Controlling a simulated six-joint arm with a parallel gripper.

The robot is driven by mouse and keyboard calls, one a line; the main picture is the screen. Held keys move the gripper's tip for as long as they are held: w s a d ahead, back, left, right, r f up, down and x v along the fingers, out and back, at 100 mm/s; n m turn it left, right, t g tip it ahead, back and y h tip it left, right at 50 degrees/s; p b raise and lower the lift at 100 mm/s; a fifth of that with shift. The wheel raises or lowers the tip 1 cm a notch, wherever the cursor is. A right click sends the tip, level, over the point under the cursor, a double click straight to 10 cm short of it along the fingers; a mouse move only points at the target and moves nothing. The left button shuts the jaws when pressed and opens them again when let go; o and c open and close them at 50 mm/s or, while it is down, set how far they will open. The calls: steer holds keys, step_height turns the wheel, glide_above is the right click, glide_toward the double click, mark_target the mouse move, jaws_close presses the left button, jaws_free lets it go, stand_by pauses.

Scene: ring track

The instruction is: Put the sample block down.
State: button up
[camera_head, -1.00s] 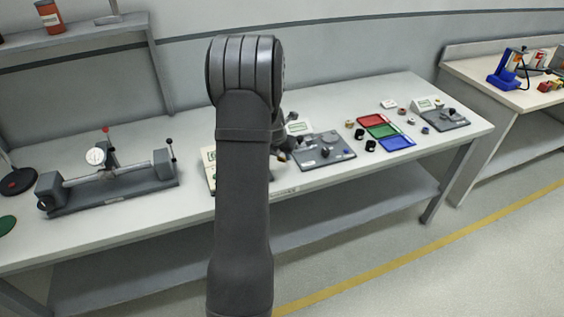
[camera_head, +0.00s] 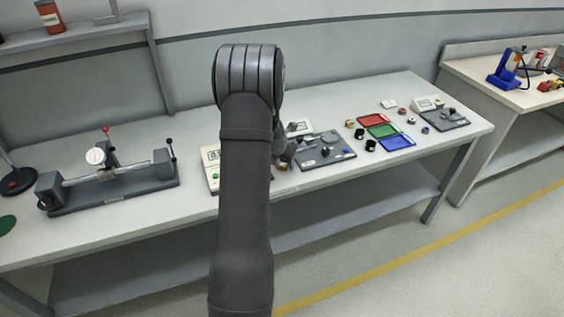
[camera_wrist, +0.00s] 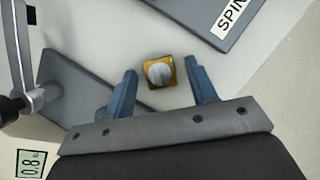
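The sample block (camera_wrist: 159,72), a small golden square piece with a round silvery top, shows in the wrist view. It appears to rest on the pale bench top (camera_wrist: 180,25). My gripper (camera_wrist: 160,68) is open, with one blue finger on each side of the block. A gap shows between the block and each finger. Whether the fingertips are level with the block or above it, I cannot tell. In the head view my arm hides most of the gripper, and the block cannot be made out clearly.
In the wrist view, a grey plate (camera_wrist: 80,85) lies left of the block and a labelled plate (camera_wrist: 215,15) lies above right. In the head view, a grey fixture (camera_head: 324,150) and coloured trays (camera_head: 378,131) stand right of my arm. A measuring bench (camera_head: 110,185) stands left.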

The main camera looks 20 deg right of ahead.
steer(key=shift+r, duration=0.1)
steer(key=v, duration=1.2)
steer(key=x, duration=1.2)
steer(key=shift+r, duration=1.25)
steer(key=shift+f, duration=0.15)
